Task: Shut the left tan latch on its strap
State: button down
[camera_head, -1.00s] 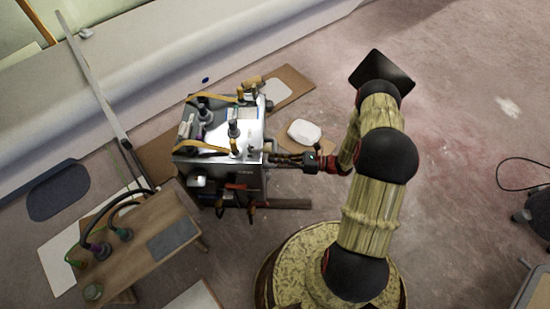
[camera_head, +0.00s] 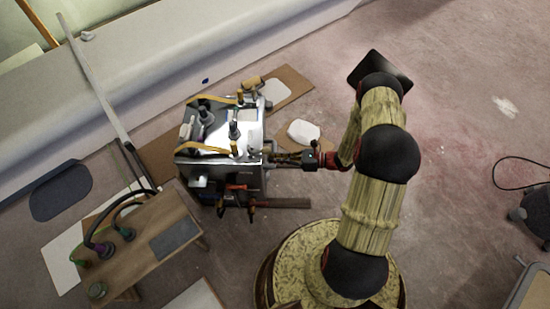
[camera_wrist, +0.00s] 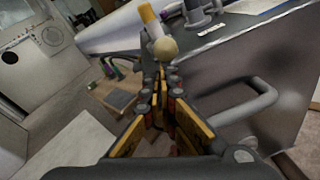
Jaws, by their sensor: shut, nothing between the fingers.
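A metal case (camera_head: 247,170) stands on the floor with two tan straps across its top, a near one (camera_head: 205,150) and a far one (camera_head: 215,101). A small tan latch (camera_head: 236,148) stands at the right end of the near strap. In the wrist view a yellow and white post with a pale round knob (camera_wrist: 158,32), apparently this latch, rises just beyond the fingertips. My gripper (camera_head: 275,158) is shut and empty at the case's right side, close to that latch; it also fills the middle of the wrist view (camera_wrist: 160,85). I cannot tell whether they touch.
A grey side handle (camera_wrist: 250,105) sticks out of the case to the right of my fingers. Dark fittings (camera_head: 205,117) stand on the lid. A wooden bench (camera_head: 148,245) with hoses is at lower left. Open floor lies at right.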

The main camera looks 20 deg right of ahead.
aim_at(269, 149)
jog(key=r+g+h+p, duration=0.1)
jog(key=r+h+p, duration=0.1)
jog(key=p, duration=0.2)
jog(key=a+r+g+h+p, duration=0.1)
jog(key=r+h+p, duration=0.2)
jog(key=p, duration=0.2)
jog(key=w+a+r+g+h+p, duration=0.1)
jog(key=r+h+p, duration=0.1)
jog(key=p, duration=0.3)
jog(key=shift+a+r+n, duration=0.1)
jog(key=shift+r+n, duration=0.2)
jog(key=shift+r, duration=0.25)
jog(key=a+r+g+h+p, duration=0.1)
jog(key=h, duration=0.1)
jog(key=w+a+r+h+p, duration=0.1)
jog(key=a+h, duration=0.1)
jog(key=shift+w+g, duration=0.1)
jog(key=shift+g, duration=0.3)
jog(key=shift+a, duration=0.15)
